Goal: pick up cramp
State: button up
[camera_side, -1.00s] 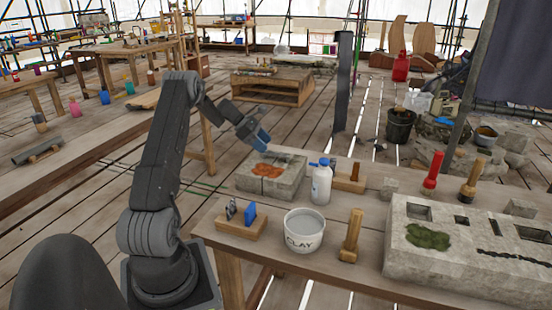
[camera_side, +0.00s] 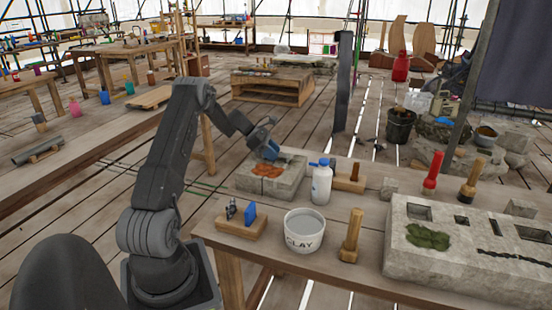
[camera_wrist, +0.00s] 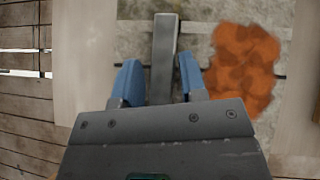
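The cramp looks to be a narrow grey metal bar (camera_wrist: 164,50) in the wrist view, lying lengthwise over a grey stone block (camera_wrist: 202,35). My gripper (camera_wrist: 159,66) is open, with one blue finger on each side of the bar and a visible gap to both. I cannot tell how far above the bar the fingertips are. In the side view my gripper (camera_side: 269,150) points down over the stone block (camera_side: 286,187), close to its top. The bar cannot be made out there, and its near end is hidden by my gripper in the wrist view.
An orange-red patch (camera_wrist: 243,68) lies on the block right of the bar. A white bottle (camera_side: 321,184), clay bucket (camera_side: 304,231), wooden holder (camera_side: 241,224) and mallet (camera_side: 351,236) stand nearby. A larger slotted stone (camera_side: 400,257) is at the right.

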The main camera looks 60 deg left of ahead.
jog(key=c, duration=0.6)
jog(key=shift+r, duration=0.15)
